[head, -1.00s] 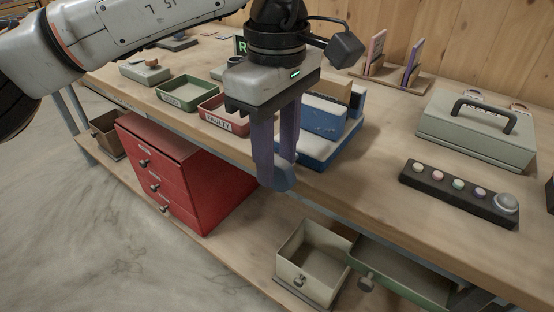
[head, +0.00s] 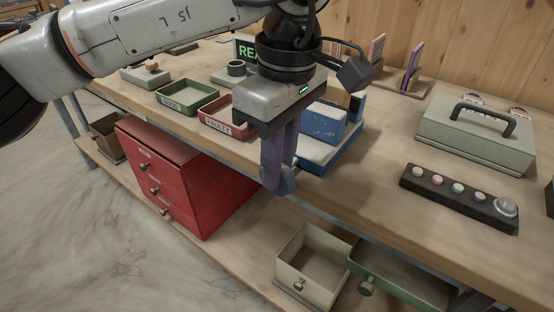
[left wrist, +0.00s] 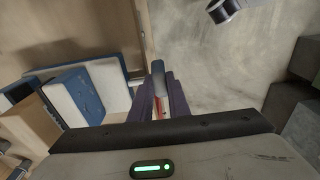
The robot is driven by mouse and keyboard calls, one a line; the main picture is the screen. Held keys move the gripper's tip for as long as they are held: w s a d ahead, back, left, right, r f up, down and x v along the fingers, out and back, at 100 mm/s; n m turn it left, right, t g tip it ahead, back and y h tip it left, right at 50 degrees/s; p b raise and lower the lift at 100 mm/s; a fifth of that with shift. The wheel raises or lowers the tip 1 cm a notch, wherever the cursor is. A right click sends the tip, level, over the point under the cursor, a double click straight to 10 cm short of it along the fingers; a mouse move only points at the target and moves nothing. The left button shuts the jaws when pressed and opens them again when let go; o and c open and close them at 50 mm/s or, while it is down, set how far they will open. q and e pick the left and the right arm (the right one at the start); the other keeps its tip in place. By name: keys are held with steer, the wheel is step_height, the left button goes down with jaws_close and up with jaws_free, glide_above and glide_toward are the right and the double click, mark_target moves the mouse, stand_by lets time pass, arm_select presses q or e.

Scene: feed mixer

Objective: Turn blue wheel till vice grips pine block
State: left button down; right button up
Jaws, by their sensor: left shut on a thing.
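The blue vice (head: 324,122) stands at the front edge of the workbench, partly behind my left gripper (head: 280,186). The gripper points down at the vice's front end, with its purple fingers shut on the blue wheel (head: 287,184). The fingers hide most of the wheel. In the left wrist view, the wheel's blue rim (left wrist: 158,67) shows between the fingertips, and the vice body (left wrist: 76,97) lies to the left. A pale wooden block (left wrist: 40,118), likely the pine block, shows at the vice; I cannot tell whether the jaws touch it. My right gripper is not in view.
A green tray (head: 188,111) and a red tray (head: 221,138) lie left of the gripper. A grey case (head: 476,150) and a button panel (head: 458,202) stand right. A red drawer cabinet (head: 180,185) and open drawers (head: 314,292) are below.

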arm_select(q)
steer(key=shift+s+d+t+y+p, duration=0.1)
steer(key=shift+d+t+y+p, duration=0.05)
steer(key=shift+t+y, duration=0.4)
steer(key=shift+s+d+t+y+p, duration=0.15)
steer(key=shift+t+y, duration=0.2)
steer(key=shift+y, duration=0.3)
steer(key=shift+s+d+f+t+y, duration=0.1)
steer(key=shift+d+t+y, duration=0.05)
steer(key=shift+t+y, duration=0.45)
steer(key=shift+s+d+f+t+y, duration=0.1)
steer(key=shift+t+y, duration=0.3)
steer(key=shift+y, duration=0.3)
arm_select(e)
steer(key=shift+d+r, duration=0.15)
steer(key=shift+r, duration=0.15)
arm_select(q)
steer(key=c, duration=1.7)
jaws_free()
steer(key=p+v, duration=0.7)
steer(key=v, duration=0.3)
steer(key=shift+d+r, duration=0.1)
steer(key=shift+d, duration=0.05)
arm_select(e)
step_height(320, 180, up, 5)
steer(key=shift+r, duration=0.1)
